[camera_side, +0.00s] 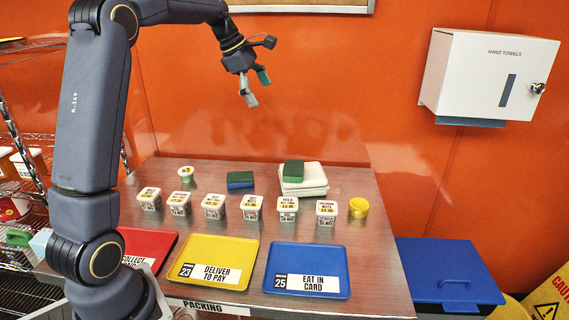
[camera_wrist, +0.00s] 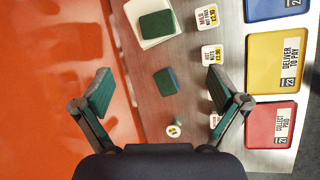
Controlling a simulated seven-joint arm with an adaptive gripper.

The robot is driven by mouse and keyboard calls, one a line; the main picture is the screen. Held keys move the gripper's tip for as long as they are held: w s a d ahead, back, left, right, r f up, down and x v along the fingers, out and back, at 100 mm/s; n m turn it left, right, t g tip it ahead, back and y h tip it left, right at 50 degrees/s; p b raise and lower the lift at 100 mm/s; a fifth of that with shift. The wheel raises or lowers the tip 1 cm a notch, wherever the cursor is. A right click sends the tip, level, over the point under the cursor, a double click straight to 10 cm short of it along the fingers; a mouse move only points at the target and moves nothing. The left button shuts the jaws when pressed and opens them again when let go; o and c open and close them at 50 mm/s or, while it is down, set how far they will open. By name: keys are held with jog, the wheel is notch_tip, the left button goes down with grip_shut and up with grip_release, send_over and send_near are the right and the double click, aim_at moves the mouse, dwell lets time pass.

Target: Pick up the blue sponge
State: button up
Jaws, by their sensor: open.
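The blue sponge (camera_side: 240,183) lies flat on the steel counter, left of a white stack, with a dark green top and a blue side. It also shows in the wrist view (camera_wrist: 166,82), where it appears between my fingers but well beyond them. My gripper (camera_side: 257,88) is open and empty, high above the back of the counter in the side view. Its two fingers (camera_wrist: 162,79) are spread wide in the wrist view. A second, green sponge (camera_side: 293,171) sits on the white stack (camera_side: 304,190).
Several labelled tubs (camera_side: 213,207) stand in a row in front of the sponge. A small white-and-green cup (camera_side: 187,174) is to its left. Yellow (camera_side: 246,248) and blue (camera_side: 338,256) trays lie at the front. An orange wall (camera_side: 290,110) rises behind the counter.

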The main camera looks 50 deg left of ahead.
jog(key=a+f+n, duration=0.3)
jog(key=a+f, duration=0.6)
jog(key=a, duration=0.3)
jog(key=n+g, duration=0.1)
jog(key=n, duration=0.1)
send_near(239, 176)
jog(key=shift+h, duration=0.4)
jog(key=w+f, duration=0.1)
jog(key=f, duration=0.1)
jog(key=w+f, duration=0.1)
jog(key=f, duration=0.1)
jog(key=shift+w, duration=0.1)
jog(key=shift+x, duration=2.9)
jog(key=shift+d+f, duration=0.15)
jog(key=shift+f, duration=0.15)
jog(key=shift+c, duration=0.3)
jog(key=c, duration=0.7)
